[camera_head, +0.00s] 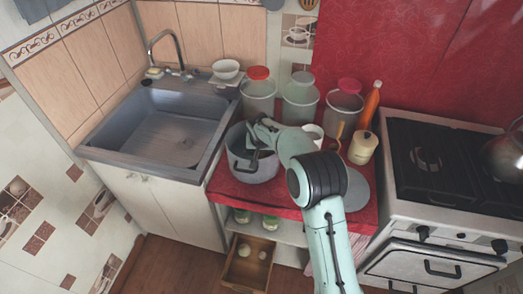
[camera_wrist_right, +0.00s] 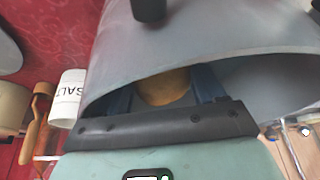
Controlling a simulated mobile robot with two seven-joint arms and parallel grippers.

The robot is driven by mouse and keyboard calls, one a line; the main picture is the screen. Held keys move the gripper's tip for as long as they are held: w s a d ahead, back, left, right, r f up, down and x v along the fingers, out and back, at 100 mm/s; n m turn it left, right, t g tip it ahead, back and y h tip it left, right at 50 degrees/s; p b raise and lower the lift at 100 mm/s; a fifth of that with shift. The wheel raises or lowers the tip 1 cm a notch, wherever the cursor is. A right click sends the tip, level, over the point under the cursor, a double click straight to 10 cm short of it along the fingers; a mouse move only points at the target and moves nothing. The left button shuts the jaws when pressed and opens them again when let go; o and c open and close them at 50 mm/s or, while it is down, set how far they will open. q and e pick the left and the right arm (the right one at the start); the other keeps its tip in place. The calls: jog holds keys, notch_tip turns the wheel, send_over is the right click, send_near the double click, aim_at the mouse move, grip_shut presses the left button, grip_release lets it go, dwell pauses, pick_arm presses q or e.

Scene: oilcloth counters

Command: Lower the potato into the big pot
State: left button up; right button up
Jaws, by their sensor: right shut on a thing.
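The big grey pot (camera_head: 255,172) stands on the red counter beside the sink. My right gripper (camera_head: 254,140) reaches over it, with its fingers at the pot's mouth. In the right wrist view the brown potato (camera_wrist_right: 165,88) sits between the two dark fingers of this gripper (camera_wrist_right: 163,92), which is shut on it. The pot's wall (camera_wrist_right: 215,45) and rim partly cover the potato and fingers there. The potato is hidden in the head view. How far it is above the pot's floor cannot be told. My left gripper is not in view.
Several lidded jars (camera_head: 300,98) stand behind the pot, and a white mug (camera_head: 313,131) is near my right wrist. An orange bottle (camera_head: 371,103) stands farther right, before the stove (camera_head: 445,165). The sink (camera_head: 165,130) is left. An open drawer (camera_head: 240,275) holds pale round things.

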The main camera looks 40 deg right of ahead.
jog(key=shift+s+f, duration=0.3)
jog(key=shift+f, duration=0.25)
jog(key=o, duration=1.2)
jog(key=shift+d, duration=0.1)
jog(key=v, duration=1.4)
jog(key=shift+w+r, duration=0.25)
jog(key=shift+w, duration=0.1)
